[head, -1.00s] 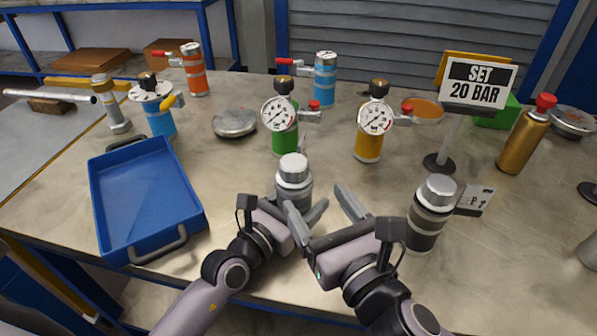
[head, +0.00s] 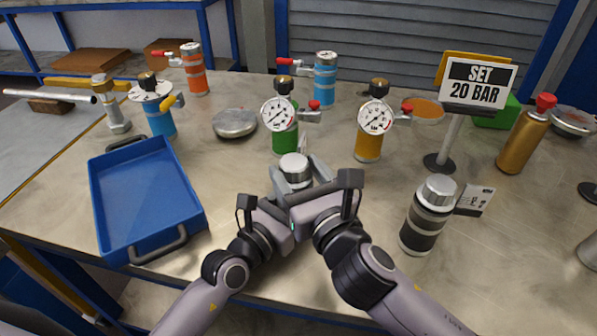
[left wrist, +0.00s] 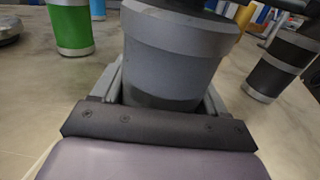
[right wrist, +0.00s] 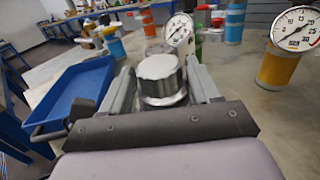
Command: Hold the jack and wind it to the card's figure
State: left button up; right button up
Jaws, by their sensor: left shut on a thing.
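The jack is a grey cylinder with a silver cap (head: 294,165) at the front middle of the bench. Its grey body (left wrist: 170,55) fills the left wrist view. My left gripper (left wrist: 165,90) is shut on this body; in the head view its fingers are largely hidden by the right hand. My right gripper (head: 302,181) is open at the jack's top. In the right wrist view its fingers stand either side of the silver knob (right wrist: 160,75), with gaps showing. The card (head: 479,84) on a stand reads "SET 20 BAR".
A green vessel (head: 285,140) and a yellow vessel (head: 369,146), both with gauges, stand behind the jack. A similar dark banded cylinder (head: 427,215) stands close on the right. A blue tray (head: 150,200) lies left. Bench between tray and jack is clear.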

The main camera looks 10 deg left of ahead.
jog(key=c, duration=0.6)
jog(key=shift+w+d+n+g+y, duration=0.1)
jog(key=shift+n+g+y, duration=0.8)
jog(key=shift+g+y, duration=0.05)
jog(key=shift+w+d+n+g+y, duration=0.1)
jog(key=shift+n+g+y, duration=0.8)
jog(key=shift+g+y, duration=0.05)
jog(key=shift+c, duration=0.2)
jog(key=shift+n+g+y, duration=0.6)
jog(key=shift+g, duration=0.3)
jog(key=shift+f, duration=0.1)
jog(key=o, duration=1)
jog(key=shift+o, duration=0.2)
jog(key=v, duration=1.2)
